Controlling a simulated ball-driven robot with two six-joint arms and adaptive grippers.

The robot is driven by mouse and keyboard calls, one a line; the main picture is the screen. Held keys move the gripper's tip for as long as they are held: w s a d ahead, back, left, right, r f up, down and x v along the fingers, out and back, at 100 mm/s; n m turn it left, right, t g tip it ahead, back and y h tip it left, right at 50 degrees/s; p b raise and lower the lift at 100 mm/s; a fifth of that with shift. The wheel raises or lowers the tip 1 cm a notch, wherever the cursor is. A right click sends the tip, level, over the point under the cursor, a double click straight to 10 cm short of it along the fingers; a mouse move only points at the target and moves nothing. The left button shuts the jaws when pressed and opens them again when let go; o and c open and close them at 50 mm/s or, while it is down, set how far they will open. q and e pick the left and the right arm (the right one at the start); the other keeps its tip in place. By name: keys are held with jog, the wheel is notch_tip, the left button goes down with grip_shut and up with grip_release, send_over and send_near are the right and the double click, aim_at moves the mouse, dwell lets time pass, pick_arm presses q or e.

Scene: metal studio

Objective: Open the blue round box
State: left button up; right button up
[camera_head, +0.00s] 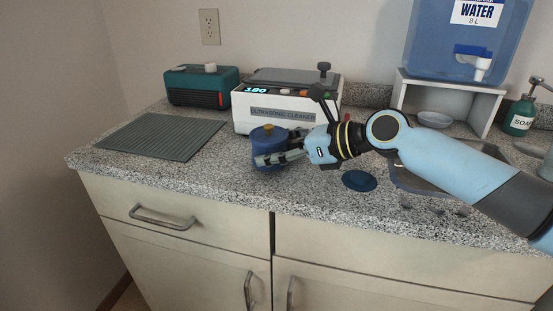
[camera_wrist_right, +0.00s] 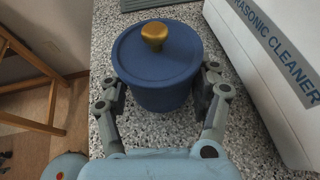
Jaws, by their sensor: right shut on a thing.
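The blue round box (camera_head: 259,163) stands upright on the speckled counter, in front of the ultrasonic cleaner. Its blue lid (camera_wrist_right: 140,60) with a gold knob (camera_wrist_right: 154,34) is on top and looks level. My right gripper (camera_head: 272,158) reaches in from the right and is shut on the box. In the right wrist view the fingers of that gripper (camera_wrist_right: 162,84) lie on either side of the box body, below the lid. The fingers hide part of the box's side in the head view. My left gripper is not in view.
The white ultrasonic cleaner (camera_head: 284,101) stands close behind the box. A flat dark blue disc (camera_head: 359,181) lies on the counter to the right, under my arm. A ribbed grey-green mat (camera_head: 160,137) lies left. The counter's front edge is near the box.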

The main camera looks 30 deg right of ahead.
jog(key=shift+f, duration=0.45)
jog(key=o, duration=1.6)
jog(key=shift+r, duration=0.1)
